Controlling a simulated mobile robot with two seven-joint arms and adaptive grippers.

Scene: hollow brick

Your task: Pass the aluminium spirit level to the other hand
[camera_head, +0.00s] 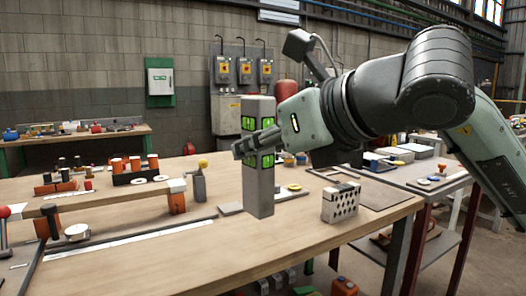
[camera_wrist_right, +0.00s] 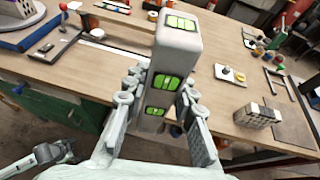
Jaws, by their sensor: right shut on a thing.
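The aluminium spirit level (camera_head: 258,195) is a grey box-shaped bar with bright green windows, standing upright near the middle of the head view. It also shows in the wrist view (camera_wrist_right: 179,40), running up between the fingers. My right gripper (camera_head: 257,146) comes from the right and is shut on the level around its middle; the fingers show on both sides in the wrist view (camera_wrist_right: 160,105). Whether the level's lower end touches the table is unclear. A small grey jointed part at the lower left of the wrist view looks like my left gripper (camera_wrist_right: 62,153); its fingers are unclear.
The wooden table (camera_head: 150,262) lies below the level. A perforated hollow brick (camera_head: 341,203) stands right of it, near the front edge. A grey clamp with a yellow knob (camera_head: 199,183) stands to the left. Orange blocks support a long board (camera_head: 95,192). Bare wood lies in front.

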